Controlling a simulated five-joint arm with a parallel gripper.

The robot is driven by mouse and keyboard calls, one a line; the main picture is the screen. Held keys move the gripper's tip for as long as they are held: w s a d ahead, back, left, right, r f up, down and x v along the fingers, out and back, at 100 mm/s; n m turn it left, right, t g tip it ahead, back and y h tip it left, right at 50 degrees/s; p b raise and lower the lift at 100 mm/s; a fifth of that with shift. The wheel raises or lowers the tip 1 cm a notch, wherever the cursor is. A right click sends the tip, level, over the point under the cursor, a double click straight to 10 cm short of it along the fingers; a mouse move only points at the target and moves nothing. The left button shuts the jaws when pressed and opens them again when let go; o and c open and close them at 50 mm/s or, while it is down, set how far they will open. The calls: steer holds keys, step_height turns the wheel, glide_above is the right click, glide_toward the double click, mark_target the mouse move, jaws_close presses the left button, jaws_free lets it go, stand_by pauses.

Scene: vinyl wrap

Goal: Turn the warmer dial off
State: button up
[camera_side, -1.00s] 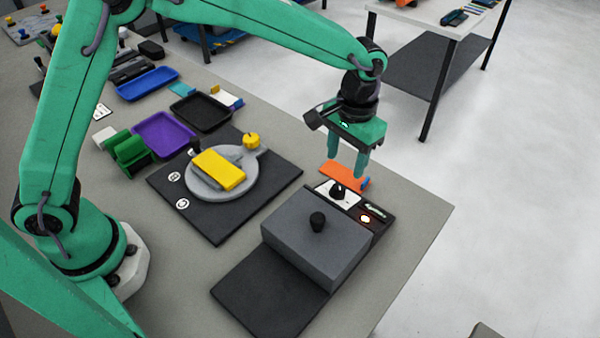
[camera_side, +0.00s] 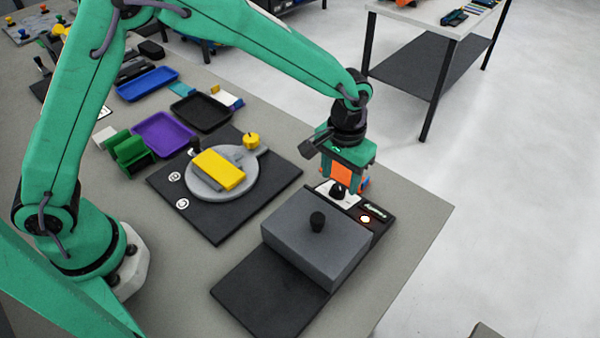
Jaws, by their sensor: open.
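The warmer (camera_side: 318,238) is a grey box with a black knob on its lid, set on a dark base at the front right of the table. Its black dial (camera_side: 338,192) sits on a white panel at the box's far end. A small light (camera_side: 366,219) beside the dial glows orange-white. My gripper (camera_side: 344,186) points down at the dial, open, with one finger on each side of the dial in this view. I cannot tell whether the fingers touch it.
A round grey plate (camera_side: 205,187) with a yellow block (camera_side: 218,170) stands left of the warmer. Blue, purple and black trays lie further back. The table's right edge is close by.

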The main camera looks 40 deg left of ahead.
mark_target(337, 191)
steer(key=shift+f, duration=1.35)
steer(key=c, duration=1)
steer(key=shift+o, duration=0.2)
steer(key=shift+n, duration=0.4)
steer(key=shift+d+n, duration=0.1)
steer(key=shift+n, duration=0.2)
steer(key=o, duration=1)
steer(key=shift+c, duration=0.2)
